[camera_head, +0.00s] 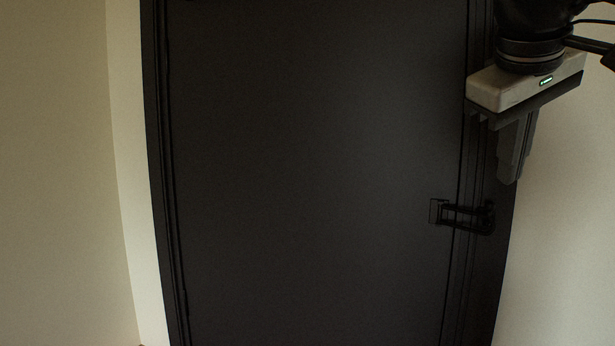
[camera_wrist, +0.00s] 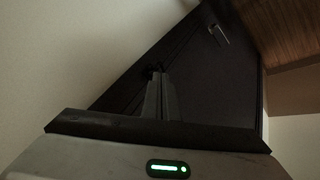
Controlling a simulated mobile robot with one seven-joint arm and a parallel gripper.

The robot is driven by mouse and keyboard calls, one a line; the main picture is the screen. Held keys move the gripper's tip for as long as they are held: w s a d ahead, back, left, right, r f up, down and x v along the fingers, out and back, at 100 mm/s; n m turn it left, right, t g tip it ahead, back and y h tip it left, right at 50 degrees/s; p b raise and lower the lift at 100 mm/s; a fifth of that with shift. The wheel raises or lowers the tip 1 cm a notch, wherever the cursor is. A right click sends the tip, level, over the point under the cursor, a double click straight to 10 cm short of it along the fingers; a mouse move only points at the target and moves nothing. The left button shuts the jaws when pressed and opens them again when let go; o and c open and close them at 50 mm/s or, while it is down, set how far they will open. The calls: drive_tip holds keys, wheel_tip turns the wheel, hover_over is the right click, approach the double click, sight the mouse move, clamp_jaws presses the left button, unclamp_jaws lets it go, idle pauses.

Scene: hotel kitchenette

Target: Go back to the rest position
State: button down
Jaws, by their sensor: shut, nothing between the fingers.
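My gripper (camera_head: 512,180) is at the upper right in the head view, in front of the right edge of a dark door (camera_head: 320,170). Its fingers point down and are shut with nothing between them. The closed fingers of my gripper also show in the wrist view (camera_wrist: 159,76), pointing toward the dark door (camera_wrist: 215,90). In the head view the fingertips are above a dark latch-like fitting (camera_head: 462,216) at the door's right edge. I cannot tell how far they are from it.
A pale wall (camera_head: 60,170) is on the left and another pale wall (camera_head: 565,220) is on the right. In the wrist view a light door handle (camera_wrist: 219,34) is on the door, and a brown wood surface (camera_wrist: 285,30) is at the upper right.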

drive_tip(key=s+a+f+y, duration=0.1)
drive_tip(key=s+a+f, duration=0.2)
drive_tip(key=f, duration=0.7)
drive_tip(key=s+a+f+m+y, duration=0.1)
drive_tip(key=s+a+f, duration=0.1)
drive_tip(key=a+f, duration=0.6)
drive_tip(key=s+a+f+m+y, duration=0.1)
drive_tip(key=a+f, duration=0.5)
drive_tip(key=f, duration=0.6)
drive_tip(key=s+y, duration=0.1)
drive_tip(key=s, duration=0.1)
drive_tip(key=shift+s+a+f, duration=0.15)
drive_tip(key=shift+s+f, duration=0.15)
